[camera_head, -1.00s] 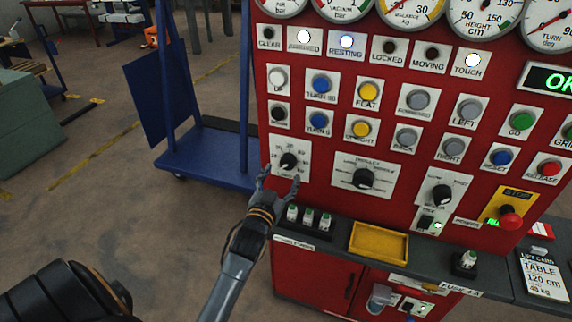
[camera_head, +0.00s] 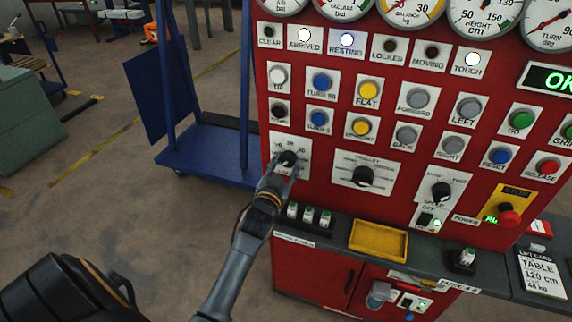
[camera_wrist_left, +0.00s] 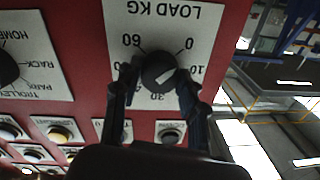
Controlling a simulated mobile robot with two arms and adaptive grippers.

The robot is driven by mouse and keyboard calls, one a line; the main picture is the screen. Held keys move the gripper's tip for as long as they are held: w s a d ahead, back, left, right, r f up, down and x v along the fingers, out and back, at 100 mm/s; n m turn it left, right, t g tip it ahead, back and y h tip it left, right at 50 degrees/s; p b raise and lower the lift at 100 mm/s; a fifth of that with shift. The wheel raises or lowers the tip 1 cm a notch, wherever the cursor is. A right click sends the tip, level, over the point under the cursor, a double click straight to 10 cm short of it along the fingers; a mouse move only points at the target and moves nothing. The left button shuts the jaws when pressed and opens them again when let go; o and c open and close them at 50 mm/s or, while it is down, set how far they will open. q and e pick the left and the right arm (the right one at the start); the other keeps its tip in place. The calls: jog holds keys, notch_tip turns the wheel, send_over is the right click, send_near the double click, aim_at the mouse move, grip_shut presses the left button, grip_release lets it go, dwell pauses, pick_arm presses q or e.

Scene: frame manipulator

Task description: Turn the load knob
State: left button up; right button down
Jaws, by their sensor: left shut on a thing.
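The load knob (camera_head: 288,158) is a round black knob on a white dial plate at the lower left of the red panel. My left gripper (camera_head: 278,172) is at the knob. In the left wrist view the two dark fingers of the left gripper (camera_wrist_left: 160,88) stand on either side of the knob, shut on it. The fingers hide part of the dial's numbers. My right gripper is not in view.
A trolley selector knob (camera_head: 362,176) and a speed knob (camera_head: 441,192) sit to the right on the panel. Buttons are above. Below, a ledge holds several small fuses (camera_head: 308,215) and a yellow tray (camera_head: 378,241). A blue cart (camera_head: 210,155) stands left.

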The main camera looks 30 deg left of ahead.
pick_arm(q)
jog(key=m, duration=0.2)
jog(key=shift+m, duration=0.4)
jog(key=m, duration=0.3)
jog(key=shift+m, duration=0.4)
jog(key=m, duration=0.3)
jog(key=shift+f+m, duration=0.1)
jog(key=shift+m, duration=0.3)
jog(key=m, duration=0.4)
jog(key=shift+m+h, duration=0.3)
jog(key=m, duration=0.3)
jog(key=shift+m+t, duration=0.3)
jog(key=shift+m, duration=0.1)
jog(key=m, duration=0.3)
jog(key=m+p, duration=0.1)
jog(key=m, duration=0.4)
jog(key=shift+a+m+h, duration=0.1)
jog(key=shift+m+h, duration=0.2)
